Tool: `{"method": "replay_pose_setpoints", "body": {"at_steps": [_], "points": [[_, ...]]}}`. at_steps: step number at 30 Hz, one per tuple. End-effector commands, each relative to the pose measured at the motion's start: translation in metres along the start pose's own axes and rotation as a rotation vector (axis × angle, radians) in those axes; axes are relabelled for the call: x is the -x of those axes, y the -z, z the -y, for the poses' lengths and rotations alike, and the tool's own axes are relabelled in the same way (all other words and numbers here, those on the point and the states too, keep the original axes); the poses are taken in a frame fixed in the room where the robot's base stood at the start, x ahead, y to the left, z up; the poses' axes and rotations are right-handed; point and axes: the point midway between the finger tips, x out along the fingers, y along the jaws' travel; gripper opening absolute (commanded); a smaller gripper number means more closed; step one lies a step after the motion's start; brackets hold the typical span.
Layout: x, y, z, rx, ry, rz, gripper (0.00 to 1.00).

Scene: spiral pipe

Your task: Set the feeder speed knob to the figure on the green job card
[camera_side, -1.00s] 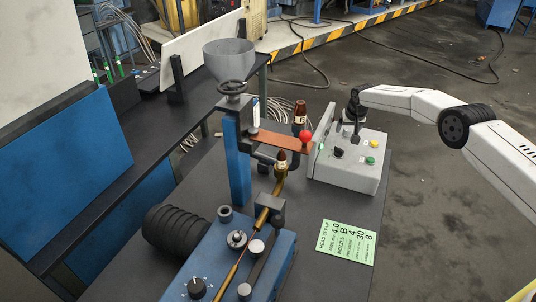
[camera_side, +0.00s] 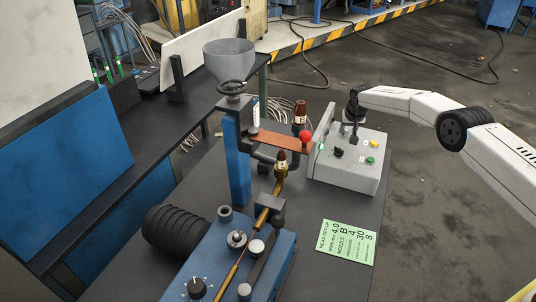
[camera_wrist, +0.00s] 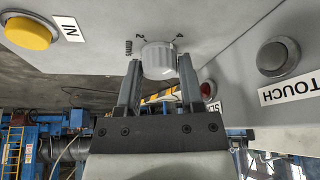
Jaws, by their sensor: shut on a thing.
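The green job card (camera_side: 347,242) lies on the dark bench at lower right in the side view. Its sideways print includes 4.0, B, 4, 30 and 8; the small labels are hard to read. A white ribbed knob (camera_wrist: 158,61) with tick marks around it shows in the wrist view. My gripper (camera_wrist: 160,68) has one finger on each side of it and is shut on it. In the side view my gripper (camera_side: 352,138) reaches down to the grey control box (camera_side: 343,180) and hides the held knob. The knob's pointer and setting cannot be read.
The box carries a black knob (camera_side: 337,152), a yellow button (camera_side: 371,160) and a green button (camera_side: 374,144). A yellow button (camera_wrist: 30,33) marked IN and a grey button (camera_wrist: 278,56) marked TOUCH flank my gripper. A red-ball lever (camera_side: 306,137) stands left of the box's upright panel.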

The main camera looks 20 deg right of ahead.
Motion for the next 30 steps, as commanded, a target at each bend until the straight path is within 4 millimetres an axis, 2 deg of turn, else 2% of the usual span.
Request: {"method": "replay_pose_setpoints", "body": {"at_steps": [13,25,26,28,30], "points": [[-0.0003,0.0003,0.0020,-0.201,-0.083,-0.002,0.00],[0.0001,0.0006,0.0016,-0.224,-0.092,-0.004,0.00],[0.0001,0.0006,0.0016,-0.224,-0.092,-0.004,0.58],[0.0001,0.0005,0.0015,-0.224,-0.093,-0.003,0.80],[0.0001,0.0005,0.0014,-0.224,-0.093,-0.003,0.84]]}}
